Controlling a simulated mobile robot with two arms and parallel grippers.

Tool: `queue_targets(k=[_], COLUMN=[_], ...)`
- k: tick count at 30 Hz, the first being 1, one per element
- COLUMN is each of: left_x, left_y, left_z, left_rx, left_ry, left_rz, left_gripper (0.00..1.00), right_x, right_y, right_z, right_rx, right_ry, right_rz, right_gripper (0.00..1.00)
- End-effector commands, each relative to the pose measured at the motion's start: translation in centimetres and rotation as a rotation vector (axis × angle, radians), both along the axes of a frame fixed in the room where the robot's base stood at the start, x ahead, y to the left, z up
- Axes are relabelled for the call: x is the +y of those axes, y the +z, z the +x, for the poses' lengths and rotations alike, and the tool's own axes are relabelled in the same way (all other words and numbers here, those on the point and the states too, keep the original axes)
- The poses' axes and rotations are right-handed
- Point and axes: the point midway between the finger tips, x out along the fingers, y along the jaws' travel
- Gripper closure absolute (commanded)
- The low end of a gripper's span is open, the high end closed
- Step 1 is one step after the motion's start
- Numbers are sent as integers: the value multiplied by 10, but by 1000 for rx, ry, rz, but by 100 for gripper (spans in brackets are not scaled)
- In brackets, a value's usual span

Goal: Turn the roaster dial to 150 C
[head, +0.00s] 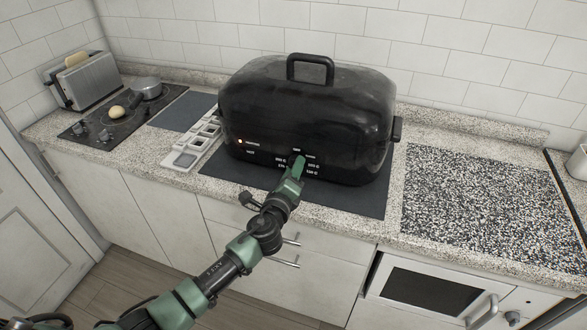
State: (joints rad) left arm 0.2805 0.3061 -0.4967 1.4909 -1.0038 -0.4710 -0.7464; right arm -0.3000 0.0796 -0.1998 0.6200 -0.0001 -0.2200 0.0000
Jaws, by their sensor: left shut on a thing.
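The black roaster (306,112) stands on a dark mat on the counter, its lid on and its handle (311,68) on top. White temperature markings and a small lit lamp (240,141) show on its lower front. My left gripper (293,164) reaches up to the front panel, in the middle of the markings, and is shut on the roaster dial. The dial itself is hidden behind the green fingers, so its setting cannot be read. My right gripper is not in view.
A hob (112,128) with a pan (147,88) and a toaster (85,80) stand at the left. A white sectioned tray (181,159) lies left of the roaster. A speckled board (487,215) lies at the right. An oven (432,289) is below.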

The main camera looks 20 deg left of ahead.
Motion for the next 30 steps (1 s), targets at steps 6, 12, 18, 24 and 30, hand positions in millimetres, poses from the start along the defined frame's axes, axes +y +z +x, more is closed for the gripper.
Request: queue_targets(k=[6,12,18,24,30], left_x=[0,0,0,0,0], left_y=[-2,-2,-2,-3,-3], left_z=[0,0,-1,-1,-1], left_rx=[-2,-4,-5,-4,-4], left_ry=[-1,-2,-2,-1,-1], left_rz=[123,185,206,208,207], left_gripper=[100,100,100,100,49], right_x=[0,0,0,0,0], right_y=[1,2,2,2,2], right_z=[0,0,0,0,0], right_rx=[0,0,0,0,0], right_ry=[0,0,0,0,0], right_rz=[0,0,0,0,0], right_gripper=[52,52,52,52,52])
